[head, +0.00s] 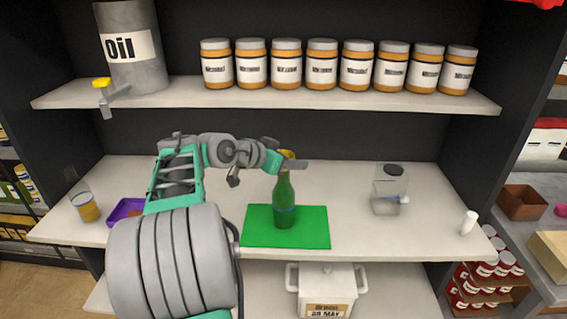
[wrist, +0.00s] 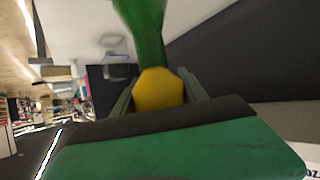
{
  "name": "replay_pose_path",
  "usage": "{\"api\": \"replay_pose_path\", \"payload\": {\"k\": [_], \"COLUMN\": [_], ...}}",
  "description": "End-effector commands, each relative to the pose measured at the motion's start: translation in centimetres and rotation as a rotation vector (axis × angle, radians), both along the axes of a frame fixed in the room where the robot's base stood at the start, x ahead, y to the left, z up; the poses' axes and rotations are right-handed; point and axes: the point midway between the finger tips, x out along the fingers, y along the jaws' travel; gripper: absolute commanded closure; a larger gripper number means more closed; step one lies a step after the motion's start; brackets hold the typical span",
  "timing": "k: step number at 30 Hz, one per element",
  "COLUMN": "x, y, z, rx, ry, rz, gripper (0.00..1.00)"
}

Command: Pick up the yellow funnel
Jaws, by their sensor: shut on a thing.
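The yellow funnel (head: 287,155) is at the top of the green bottle (head: 284,199), partly hidden by my gripper (head: 291,164). In the wrist view the yellow funnel (wrist: 159,90) sits between the two fingers of my gripper (wrist: 159,88), which is shut on it. The green bottle (wrist: 146,28) shows just beyond the funnel, blurred. The bottle stands upright on a green mat (head: 310,239) on the middle shelf. I cannot tell whether the funnel's spout is still inside the bottle's neck.
A clear jar with a dark lid (head: 391,190) stands right of the bottle. A small white bottle (head: 468,223) is near the right edge. A purple tray (head: 126,212) and a glass (head: 85,204) are at left. The upper shelf (head: 300,96) with several jars lies above.

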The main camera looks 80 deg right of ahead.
Motion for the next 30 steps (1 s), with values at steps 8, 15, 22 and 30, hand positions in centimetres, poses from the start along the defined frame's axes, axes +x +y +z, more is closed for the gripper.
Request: {"api": "replay_pose_path", "payload": {"k": [8, 15, 22, 30], "x": [0.0, 0.0, 0.3, 0.9], "y": [0.0, 0.0, 2.0, 9.8], "z": [0.0, 1.1, 5.3, 11.0], "rx": [0.0, -0.004, -0.004, -0.004], "ry": [0.0, -0.002, -0.005, -0.005], "rz": [0.0, -0.001, 0.003, 0.009], "gripper": [0.89, 0.89, 0.89, 0.89]}}
